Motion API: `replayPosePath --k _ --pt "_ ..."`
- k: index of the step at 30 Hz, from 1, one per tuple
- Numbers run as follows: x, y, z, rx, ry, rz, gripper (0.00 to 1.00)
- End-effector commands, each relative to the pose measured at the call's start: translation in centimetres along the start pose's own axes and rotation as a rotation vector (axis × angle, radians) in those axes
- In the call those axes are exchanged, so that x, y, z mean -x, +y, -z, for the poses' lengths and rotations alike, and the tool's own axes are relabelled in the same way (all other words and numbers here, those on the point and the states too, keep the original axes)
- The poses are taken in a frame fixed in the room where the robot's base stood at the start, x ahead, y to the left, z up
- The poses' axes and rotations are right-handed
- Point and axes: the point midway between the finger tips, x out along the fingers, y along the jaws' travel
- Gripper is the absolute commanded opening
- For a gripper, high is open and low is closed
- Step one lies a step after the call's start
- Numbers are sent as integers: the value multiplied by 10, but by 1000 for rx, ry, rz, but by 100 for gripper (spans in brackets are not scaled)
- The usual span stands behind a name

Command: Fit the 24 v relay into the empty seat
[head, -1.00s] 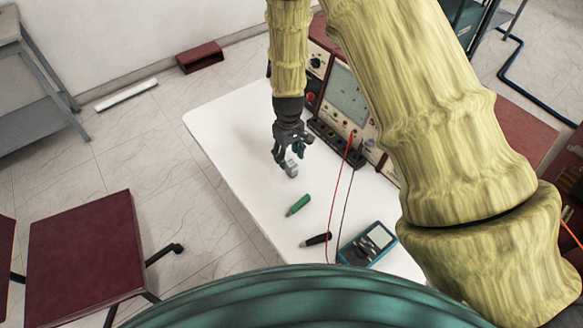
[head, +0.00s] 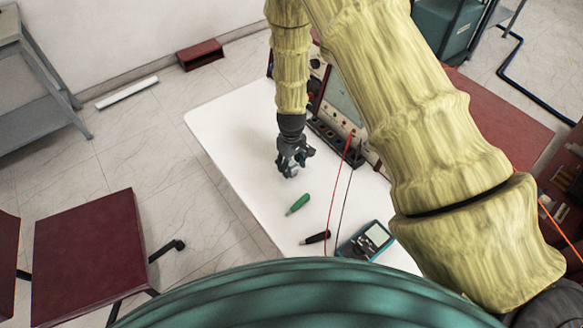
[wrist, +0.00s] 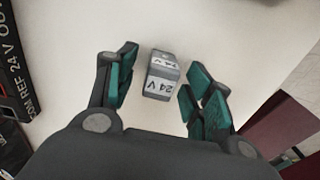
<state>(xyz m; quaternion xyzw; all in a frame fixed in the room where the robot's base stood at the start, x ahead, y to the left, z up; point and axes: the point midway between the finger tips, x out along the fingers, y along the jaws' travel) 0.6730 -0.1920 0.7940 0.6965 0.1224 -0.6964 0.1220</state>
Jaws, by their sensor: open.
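The 24 V relay (wrist: 162,76) is a small grey block with white labels reading "24 V". In the wrist view it lies on the white table between the open fingers of my gripper (wrist: 158,88), with a gap on both sides. In the head view my gripper (head: 291,168) is low over the table, and the relay is mostly hidden beneath it. A black strip with sockets (head: 337,140) stands at the foot of the red test panel; a dark edge marked "COM REF 24 V" (wrist: 18,70) shows at the wrist view's left. I cannot make out the empty seat.
A green-handled tool (head: 298,204), a black-handled tool (head: 315,238) and a blue multimeter (head: 366,242) lie on the white table (head: 225,125) nearer my body. Red and black leads run down from the panel. The table's left part is clear.

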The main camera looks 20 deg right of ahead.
Motion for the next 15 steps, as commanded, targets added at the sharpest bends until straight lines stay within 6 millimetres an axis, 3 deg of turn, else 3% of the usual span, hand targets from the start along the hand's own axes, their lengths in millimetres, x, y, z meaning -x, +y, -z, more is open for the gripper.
replayPosePath --k 1,9,15 --pt "0 0 0 0 0 0 52" --pt "0 0 0 0 0 0 3" --pt "0 0 0 0 0 0 0"
